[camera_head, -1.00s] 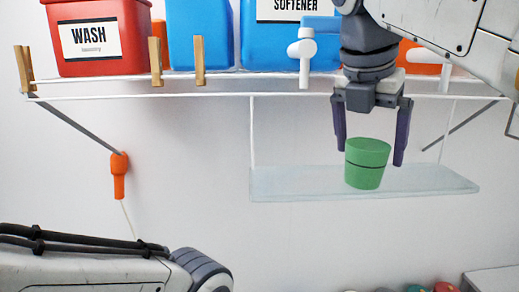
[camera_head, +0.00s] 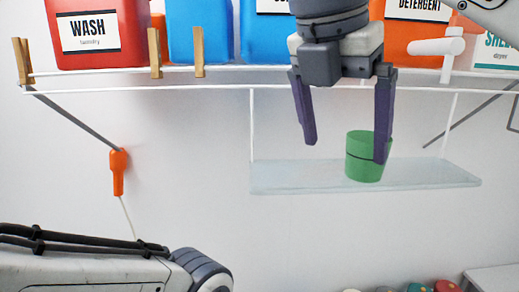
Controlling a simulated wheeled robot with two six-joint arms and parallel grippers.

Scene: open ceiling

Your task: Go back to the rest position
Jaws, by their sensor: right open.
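My right gripper (camera_head: 345,150) hangs down from the top of the head view in front of the shelves. Its two purple fingers are spread wide with nothing between them. A green cup-like object (camera_head: 362,160) with a dark band stands upright on the glass shelf (camera_head: 290,180). The right finger covers part of the green object's right side; I cannot tell whether they touch. My left arm (camera_head: 90,272) shows at the lower left, but its gripper is out of the picture.
Above is a white wire shelf (camera_head: 215,92) with a red WASH box (camera_head: 95,32), blue boxes (camera_head: 200,32) and an orange detergent box (camera_head: 420,30). Wooden clothespins (camera_head: 154,53) sit on its edge. An orange item (camera_head: 118,172) hangs at left. Colored round tops (camera_head: 418,288) show at the bottom.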

